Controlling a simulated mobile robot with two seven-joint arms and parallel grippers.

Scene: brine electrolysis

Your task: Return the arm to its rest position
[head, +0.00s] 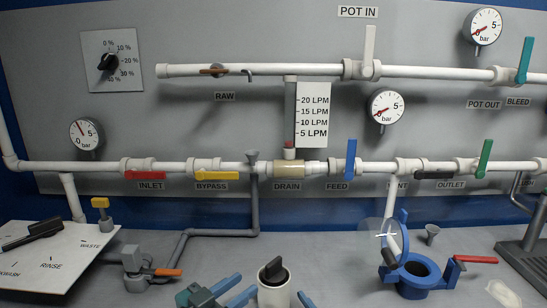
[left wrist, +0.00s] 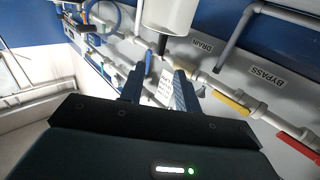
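My left gripper (head: 242,285) shows at the bottom of the head view, left of a pale cylinder with a black knob (head: 273,270). In the left wrist view, the two dark blue fingers of this gripper (left wrist: 159,76) stand apart. I see nothing held between them, so it is open and empty. The rest of my left arm is cut off by the lower picture edge.
The wall panel carries white pipes with coloured valves, including the blue feed valve (head: 350,160) and red inlet valve (head: 145,175). A grey clamp fitting with an orange handle (head: 140,265), a blue ring housing (head: 417,272) and a white board (head: 50,262) occupy the bench.

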